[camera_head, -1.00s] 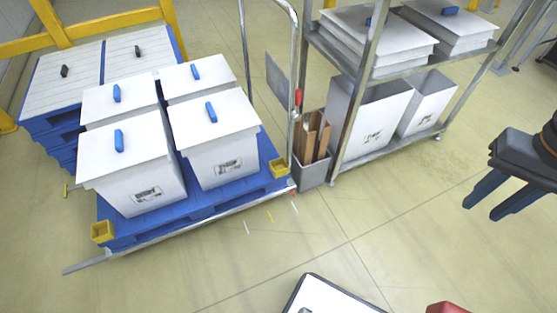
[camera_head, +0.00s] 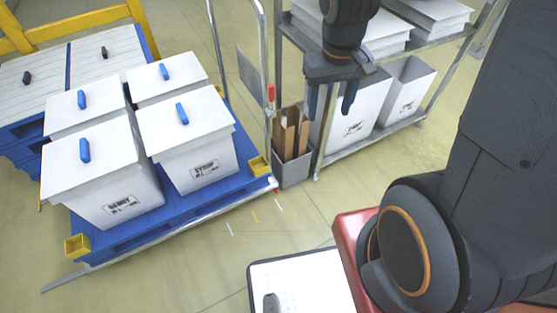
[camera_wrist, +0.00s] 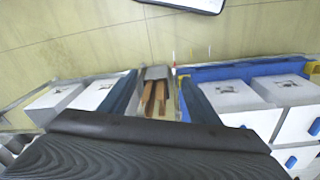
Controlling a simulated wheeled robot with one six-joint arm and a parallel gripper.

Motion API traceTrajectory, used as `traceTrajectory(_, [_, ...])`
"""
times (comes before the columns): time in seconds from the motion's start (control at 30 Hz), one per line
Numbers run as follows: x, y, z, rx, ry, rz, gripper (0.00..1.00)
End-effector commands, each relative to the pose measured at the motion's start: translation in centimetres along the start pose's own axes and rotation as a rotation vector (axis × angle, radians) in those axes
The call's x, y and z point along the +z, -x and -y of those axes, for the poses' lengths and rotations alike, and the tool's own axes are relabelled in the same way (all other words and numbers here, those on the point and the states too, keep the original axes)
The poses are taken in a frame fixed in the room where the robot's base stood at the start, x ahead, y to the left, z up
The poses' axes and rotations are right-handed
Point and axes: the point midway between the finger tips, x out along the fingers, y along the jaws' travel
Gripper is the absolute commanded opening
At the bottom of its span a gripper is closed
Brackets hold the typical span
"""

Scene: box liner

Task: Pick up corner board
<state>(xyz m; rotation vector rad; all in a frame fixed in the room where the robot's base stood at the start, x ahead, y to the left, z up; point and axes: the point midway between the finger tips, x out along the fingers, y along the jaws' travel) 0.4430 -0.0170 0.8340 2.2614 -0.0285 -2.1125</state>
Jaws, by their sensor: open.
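Several brown corner boards (camera_head: 290,137) stand upright in a small grey bin (camera_head: 294,172) between the blue pallet and the metal shelf. My gripper (camera_head: 329,113) is open with its fingers pointing down, in front of the shelf and just right of the boards in the head view. In the wrist view the boards (camera_wrist: 155,98) show between the two spread fingers of my gripper (camera_wrist: 160,97), still apart from them. The boards' lower ends are hidden inside the bin.
White lidded boxes stand on the blue pallet (camera_head: 150,232) at left. The metal shelf (camera_head: 345,157) holds open white boxes below and stacked white lids above. A cart handle post (camera_head: 266,85) stands beside the bin. The floor (camera_head: 300,218) in front is clear.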

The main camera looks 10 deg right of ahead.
Motion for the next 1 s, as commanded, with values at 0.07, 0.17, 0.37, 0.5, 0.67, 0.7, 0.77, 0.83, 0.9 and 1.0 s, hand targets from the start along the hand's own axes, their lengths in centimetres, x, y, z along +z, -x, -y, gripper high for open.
traceTrajectory(0.07, [-3.5, -4.1, -0.3, 0.016, 0.027, -0.026, 0.56])
traceTrajectory(0.17, [-7.6, -8.4, -0.7, 0.029, 0.063, -0.07, 0.56])
traceTrajectory(0.37, [-14.6, -18.1, -0.9, 0.027, 0.131, -0.157, 0.56])
traceTrajectory(0.5, [-18.3, -25.5, -0.5, 0.002, 0.179, -0.214, 0.56])
traceTrajectory(0.67, [-21.1, -33.8, 0.4, -0.044, 0.227, -0.273, 0.56])
traceTrajectory(0.7, [-21.6, -35.5, 0.7, -0.056, 0.237, -0.285, 0.56])
traceTrajectory(0.77, [-22.0, -37.7, 1.1, -0.073, 0.251, -0.299, 0.56])
traceTrajectory(0.83, [-22.4, -39.4, 1.5, -0.089, 0.262, -0.313, 0.56])
traceTrajectory(0.9, [-22.5, -40.6, 1.8, -0.101, 0.27, -0.32, 0.56])
traceTrajectory(1.0, [-22.7, -41.6, 2.0, -0.111, 0.276, -0.329, 0.56])
